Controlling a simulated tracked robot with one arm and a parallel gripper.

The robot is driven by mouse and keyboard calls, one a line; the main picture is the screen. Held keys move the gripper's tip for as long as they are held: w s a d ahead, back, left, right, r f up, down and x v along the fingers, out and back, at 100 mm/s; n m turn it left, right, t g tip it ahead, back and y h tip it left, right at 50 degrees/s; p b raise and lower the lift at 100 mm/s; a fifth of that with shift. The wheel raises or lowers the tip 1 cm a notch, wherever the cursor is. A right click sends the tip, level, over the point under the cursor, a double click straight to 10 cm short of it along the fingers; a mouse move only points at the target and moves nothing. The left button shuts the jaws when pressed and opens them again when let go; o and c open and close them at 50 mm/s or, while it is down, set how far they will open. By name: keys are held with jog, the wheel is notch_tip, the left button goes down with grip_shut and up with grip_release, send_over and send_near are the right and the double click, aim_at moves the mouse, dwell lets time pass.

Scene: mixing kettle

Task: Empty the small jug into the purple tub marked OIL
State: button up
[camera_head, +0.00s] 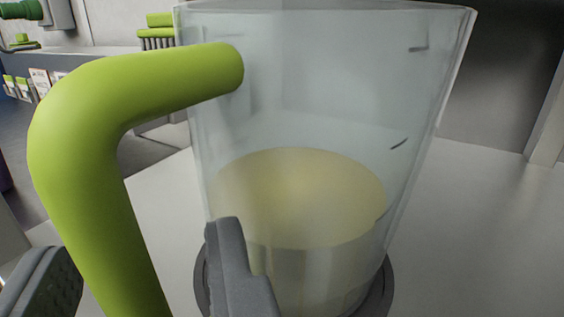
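A clear jug (320,110) with a thick lime-green handle (85,130) fills most of the view. It stands upright and holds pale yellow liquid (295,195) in its lower part. My gripper (142,248) is open, with one grey finger on each side of the handle's lower part. Gaps show between the handle and both fingers, so I see no grip. The right finger hides part of the jug's lower left wall. No tub marked OIL can be made out.
The jug rests on a dark grey round base (383,292) on a pale surface (470,240). At the back left are a grey counter front with small labelled items (40,82) and a green-topped item (158,32). The pale surface to the right is clear.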

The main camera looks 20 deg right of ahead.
grip_shut()
notch_tip(320, 180, up, 6)
jog(key=p, duration=0.6)
jog(key=shift+p, duration=0.3)
jog(key=shift+a, duration=0.1)
